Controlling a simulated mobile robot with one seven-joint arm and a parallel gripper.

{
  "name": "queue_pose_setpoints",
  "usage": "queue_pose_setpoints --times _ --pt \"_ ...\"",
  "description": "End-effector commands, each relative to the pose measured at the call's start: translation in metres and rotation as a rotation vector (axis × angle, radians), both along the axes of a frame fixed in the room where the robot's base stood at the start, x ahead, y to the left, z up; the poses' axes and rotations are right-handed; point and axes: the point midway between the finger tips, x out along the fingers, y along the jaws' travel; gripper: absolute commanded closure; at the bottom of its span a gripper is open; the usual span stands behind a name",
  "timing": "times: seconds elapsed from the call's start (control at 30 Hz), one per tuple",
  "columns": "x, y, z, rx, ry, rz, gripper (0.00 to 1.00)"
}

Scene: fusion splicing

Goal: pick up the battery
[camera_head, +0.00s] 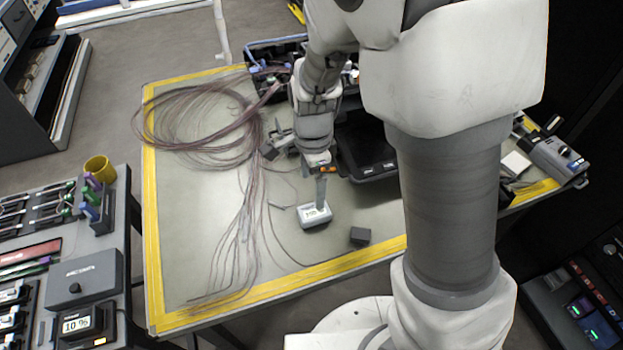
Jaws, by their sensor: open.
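A small white block with a dark-printed label (315,215) lies on the worktable, just below my gripper; it appears to be the battery, but its label is too small to read. My gripper (320,194) points down over it and is open. One grey finger shows, its tip at the block's upper edge; I cannot tell whether they touch. The other finger is hidden or cannot be made out.
A small dark block (359,236) lies right of the white block. Loose fiber coils (190,125) spread over the table's left half. A black case (366,150) stands behind, partly hidden by my arm. A tool cart (125,205) stands left. The yellow-edged worktable (190,277) has bare front areas.

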Motion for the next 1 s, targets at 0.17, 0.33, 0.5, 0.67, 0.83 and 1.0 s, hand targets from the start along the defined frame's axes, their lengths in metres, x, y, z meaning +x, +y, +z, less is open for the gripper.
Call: queue_pose_setpoints --times 0.17,0.33,0.5,0.67,0.83,1.0 --pt "0.0 0.0 -0.027 0.0 0.001 0.001 0.05" --pt "-0.001 -0.001 -0.036 0.0 0.0 0.001 0.05" --pt "-0.007 -0.003 -0.062 -0.001 0.003 0.0 0.05" --pt "-0.007 -0.004 -0.081 -0.001 0.001 0.001 0.05" --pt "-0.007 -0.003 -0.084 0.0 -0.002 0.002 0.05" --pt "-0.007 -0.003 -0.083 0.0 -0.002 0.002 0.12"
